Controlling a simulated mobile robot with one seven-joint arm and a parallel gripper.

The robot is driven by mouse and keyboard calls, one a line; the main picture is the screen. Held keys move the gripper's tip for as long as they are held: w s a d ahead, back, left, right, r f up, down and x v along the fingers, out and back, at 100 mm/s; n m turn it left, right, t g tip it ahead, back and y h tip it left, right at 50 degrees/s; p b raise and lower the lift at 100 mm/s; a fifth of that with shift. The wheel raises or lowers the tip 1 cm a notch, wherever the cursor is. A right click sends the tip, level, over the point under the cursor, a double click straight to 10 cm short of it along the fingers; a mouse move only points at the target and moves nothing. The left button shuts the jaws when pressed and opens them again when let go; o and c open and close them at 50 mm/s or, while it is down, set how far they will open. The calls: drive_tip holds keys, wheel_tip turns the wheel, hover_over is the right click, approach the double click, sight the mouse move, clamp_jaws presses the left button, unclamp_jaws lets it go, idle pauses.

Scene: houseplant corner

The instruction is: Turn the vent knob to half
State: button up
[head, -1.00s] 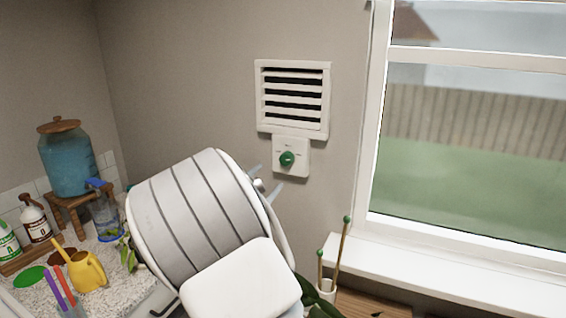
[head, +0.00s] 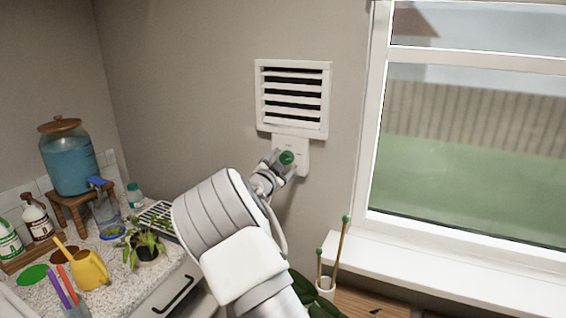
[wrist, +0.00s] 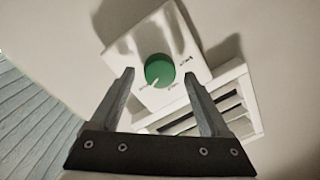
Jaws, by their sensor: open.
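The green vent knob (head: 287,158) sits on a white plate (head: 303,164) on the wall, just below the louvred vent (head: 292,98). In the wrist view the knob (wrist: 159,71) shows between and beyond my fingertips, with a pale pointer mark at its lower left edge. Small labels on the plate (wrist: 143,46) are too blurred to read. My gripper (wrist: 160,72) is open, one finger to each side of the knob; I cannot tell whether either touches it. In the head view my gripper (head: 283,160) is at the plate, partly hidden by my arm.
A window (head: 470,130) with a white sill is to the right. The counter at left holds a water dispenser (head: 70,160), a yellow watering can (head: 90,268), a potted plant (head: 146,245) and bottles.

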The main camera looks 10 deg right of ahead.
clamp_jaws()
drive_tip(key=shift+r+n+p, duration=0.1)
drive_tip(key=shift+n+p, duration=0.2)
drive_tip(key=shift+p, duration=0.05)
drive_tip(key=n+p, duration=0.2)
drive_tip(key=shift+r+p, duration=0.15)
drive_tip(key=shift+p, duration=0.2)
drive_tip(key=n+p, duration=0.3)
drive_tip(key=n, duration=0.2)
drive_tip(key=shift+g+p, duration=0.3)
drive_tip(key=shift+p, duration=0.1)
drive_tip(key=n+p, duration=0.4)
drive_tip(key=n, duration=0.1)
drive_tip(key=shift+w+a+n, duration=0.1)
drive_tip(key=shift+a+n, duration=0.05)
drive_tip(key=shift+n, duration=0.25)
drive_tip(key=shift+f, duration=0.2)
unclamp_jaws()
